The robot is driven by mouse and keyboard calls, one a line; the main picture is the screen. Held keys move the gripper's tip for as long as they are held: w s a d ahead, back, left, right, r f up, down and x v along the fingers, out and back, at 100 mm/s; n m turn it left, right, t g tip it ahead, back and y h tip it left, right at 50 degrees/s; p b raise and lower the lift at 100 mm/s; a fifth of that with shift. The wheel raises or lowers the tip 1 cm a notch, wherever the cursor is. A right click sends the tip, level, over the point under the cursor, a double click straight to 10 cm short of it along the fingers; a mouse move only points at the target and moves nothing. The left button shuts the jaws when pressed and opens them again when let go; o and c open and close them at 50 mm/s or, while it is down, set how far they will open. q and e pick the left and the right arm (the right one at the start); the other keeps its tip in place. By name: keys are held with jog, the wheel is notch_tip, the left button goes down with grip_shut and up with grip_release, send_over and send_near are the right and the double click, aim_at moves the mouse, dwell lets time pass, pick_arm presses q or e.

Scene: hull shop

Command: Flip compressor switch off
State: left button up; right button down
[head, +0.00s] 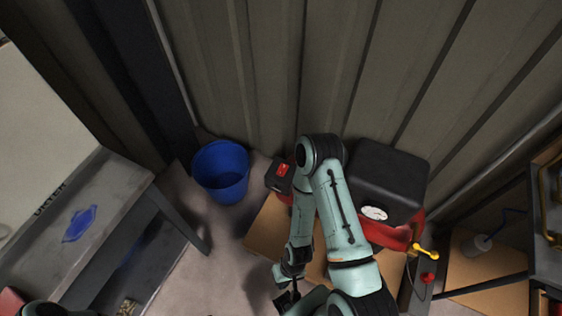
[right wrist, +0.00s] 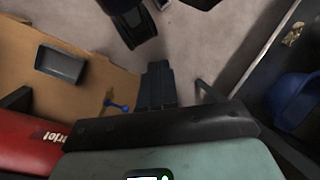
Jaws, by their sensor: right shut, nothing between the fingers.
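The compressor stands by the wall, with a black cover (head: 387,178), a round white gauge (head: 374,213) and a red body (head: 390,236). A small black box (head: 275,178) with a red switch-like part (head: 284,169) sits at its left end; I cannot tell its on or off position. My right arm crosses in front and hides the middle of the compressor. My right gripper (head: 287,288) is shut and empty, low in front of the compressor. In the right wrist view, its fingers (right wrist: 156,72) are together over the floor, apart from the red tank (right wrist: 28,142). My left gripper is out of view.
Brown cardboard (right wrist: 95,80) lies beneath, with a dark tray (right wrist: 60,64). A grey bench (head: 75,228) is at left and a dark shelf (head: 545,220) at right.

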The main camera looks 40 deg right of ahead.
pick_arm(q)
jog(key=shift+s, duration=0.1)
pick_arm(e)
jog(key=w+d+f+m+t+h+b, duration=0.1)
jog(key=w+d+b, duration=0.45)
jog(key=w, duration=0.55)
jog(key=w+d+f+m+t+h+b, duration=0.1)
jog(key=w+d+m+h+b, duration=0.1)
jog(key=w+d+b, duration=0.6)
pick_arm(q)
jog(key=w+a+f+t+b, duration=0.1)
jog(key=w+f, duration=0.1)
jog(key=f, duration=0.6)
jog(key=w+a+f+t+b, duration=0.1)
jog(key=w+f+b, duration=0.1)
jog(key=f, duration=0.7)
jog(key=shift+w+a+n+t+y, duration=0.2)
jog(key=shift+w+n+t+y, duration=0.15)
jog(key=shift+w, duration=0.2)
pick_arm(e)
jog(key=w+d+r+m+h, duration=0.2)
jog(key=w+d+r, duration=0.3)
jog(key=w+r, duration=0.2)
jog(key=w+d+r+m+h, duration=0.2)
jog(key=w+d+r, duration=0.3)
jog(key=r, duration=0.5)
jog(key=shift+w+d+m+t, duration=0.2)
jog(key=shift+w+m+t, duration=0.2)
jog(key=shift+w+m, duration=0.55)
jog(key=shift+w, duration=0.15)
